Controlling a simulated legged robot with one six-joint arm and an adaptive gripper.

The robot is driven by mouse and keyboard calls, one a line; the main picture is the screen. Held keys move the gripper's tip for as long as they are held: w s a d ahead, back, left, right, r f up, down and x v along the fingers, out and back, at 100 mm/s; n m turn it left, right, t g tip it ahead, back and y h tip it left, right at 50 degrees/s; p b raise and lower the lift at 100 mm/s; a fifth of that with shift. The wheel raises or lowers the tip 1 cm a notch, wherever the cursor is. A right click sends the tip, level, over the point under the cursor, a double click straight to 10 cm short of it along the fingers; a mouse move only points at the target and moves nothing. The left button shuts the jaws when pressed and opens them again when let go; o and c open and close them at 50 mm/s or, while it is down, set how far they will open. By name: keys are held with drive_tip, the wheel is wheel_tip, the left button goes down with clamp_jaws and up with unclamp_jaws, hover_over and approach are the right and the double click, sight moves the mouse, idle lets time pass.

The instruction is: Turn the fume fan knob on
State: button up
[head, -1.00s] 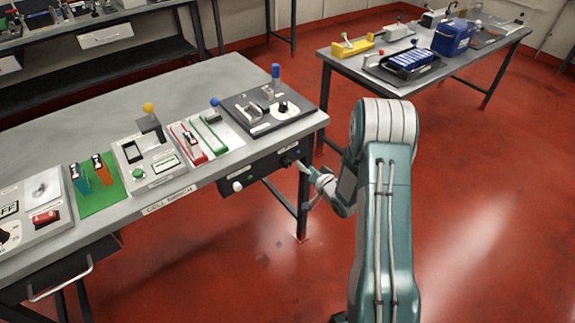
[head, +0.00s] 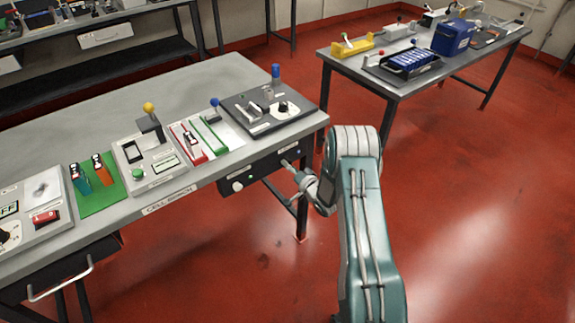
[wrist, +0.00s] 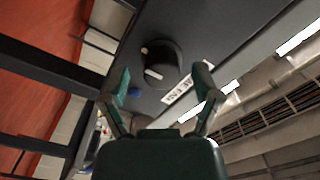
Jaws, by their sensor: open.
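The fume fan knob (wrist: 160,64) is a round black knob with a white pointer mark on a dark panel, seen in the wrist view. A white label (wrist: 188,84) sits beside it, partly hidden by a finger. My gripper (wrist: 162,82) is open, with one finger on either side of the knob in the picture and nothing between them; I cannot tell whether they touch it. In the head view my gripper (head: 287,164) is at the front of the dark panel (head: 263,170) under the bench's right end and hides the knob.
A white knob (head: 237,186) is at the panel's left end. The cell bench (head: 165,198) carries several devices, including a dark board (head: 240,100) with a dial above the panel. A second table (head: 395,92) stands at the back right. The red floor around my arm is clear.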

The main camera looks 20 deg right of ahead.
drive_tip(key=shift+w+a, duration=0.2)
drive_tip(key=shift+w, duration=0.4)
drive_tip(key=shift+c, duration=0.4)
clamp_jaws()
